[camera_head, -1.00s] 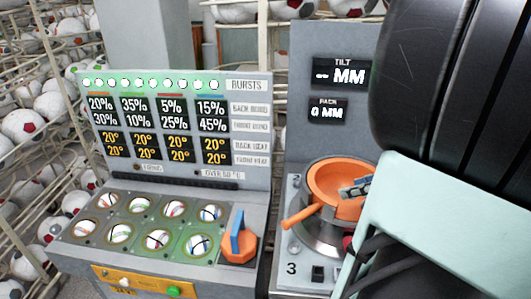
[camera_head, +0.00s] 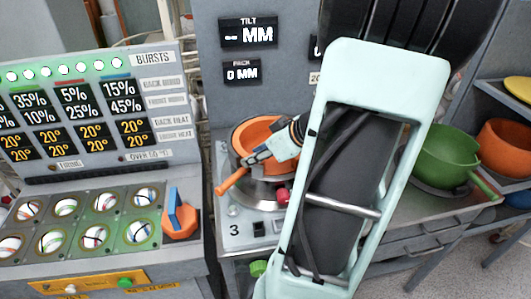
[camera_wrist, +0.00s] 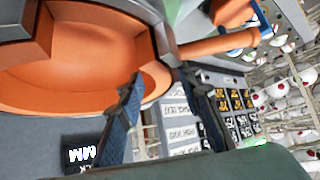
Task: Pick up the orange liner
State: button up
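The orange liner (camera_head: 228,181) is a bowl with a stub handle pointing front left. It sits in a round metal holder (camera_head: 262,193) on the grey machine. My gripper (camera_head: 255,156) reaches over the bowl from the right, with its fingertips near the bowl's left side. In the wrist view, the liner (camera_wrist: 60,75) fills the upper left. My gripper (camera_wrist: 160,80) shows two fingers apart, near the rim. The panel behind shows through the gap. I cannot tell whether either finger touches the rim. My arm covers part of the machine.
A control panel (camera_head: 155,103) with an orange-and-blue knob (camera_head: 180,222) stands at left. At right, a green bowl (camera_head: 445,155) sits on a metal counter, with an orange bowl (camera_head: 503,145) and a yellow one (camera_head: 520,88) on shelves behind.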

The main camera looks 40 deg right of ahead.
jog(key=shift+c, duration=0.5)
grip_shut()
